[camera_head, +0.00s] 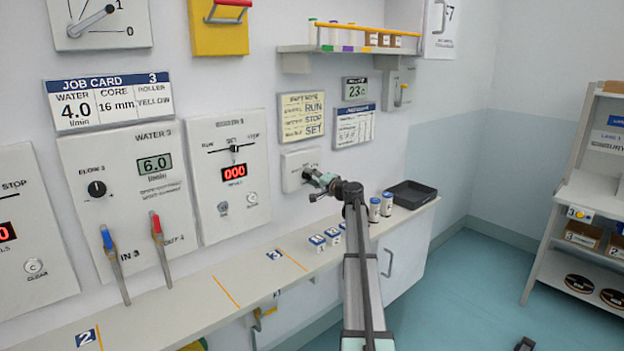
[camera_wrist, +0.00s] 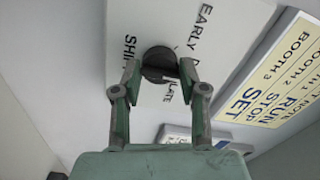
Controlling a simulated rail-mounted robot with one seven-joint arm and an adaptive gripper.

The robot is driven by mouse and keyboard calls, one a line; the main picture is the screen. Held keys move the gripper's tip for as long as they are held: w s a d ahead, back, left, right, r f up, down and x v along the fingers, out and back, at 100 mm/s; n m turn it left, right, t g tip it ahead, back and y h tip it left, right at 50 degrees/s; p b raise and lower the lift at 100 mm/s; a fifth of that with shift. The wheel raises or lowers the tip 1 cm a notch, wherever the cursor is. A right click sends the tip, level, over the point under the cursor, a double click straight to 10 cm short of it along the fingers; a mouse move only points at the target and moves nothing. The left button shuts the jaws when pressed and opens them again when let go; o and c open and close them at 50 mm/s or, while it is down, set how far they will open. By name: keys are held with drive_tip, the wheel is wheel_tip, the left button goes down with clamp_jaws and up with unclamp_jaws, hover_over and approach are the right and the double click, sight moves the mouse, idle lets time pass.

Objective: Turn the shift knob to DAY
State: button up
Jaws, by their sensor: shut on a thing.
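The shift knob (camera_wrist: 158,60) is a dark round knob on a white wall plate (camera_wrist: 128,22). The plate carries the words EARLY, LATE and SHIFT, partly covered by my fingers; another label is hidden to a "D". My gripper (camera_wrist: 158,72) is shut on the knob, one finger on each side. A small pale mark shows at the knob's lower edge, but I cannot tell which label it points to. In the head view the plate (camera_head: 291,165) is on the wall above the ledge, and my gripper (camera_head: 315,178) reaches it from the right, covering part of it.
A yellow note (camera_head: 302,116) hangs just above the plate. The ledge (camera_head: 190,290) below holds small labelled blocks (camera_head: 317,242), white canisters (camera_head: 386,204) and a black tray (camera_head: 411,194). The Water 3 panel (camera_head: 130,190) is to the left. A shelf rack (camera_head: 570,190) stands at the right.

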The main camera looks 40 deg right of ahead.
drive_tip(key=o, duration=1.1)
drive_tip(key=shift+w, duration=0.1)
drive_tip(key=s, duration=1.2)
drive_tip(key=shift+d, duration=0.3)
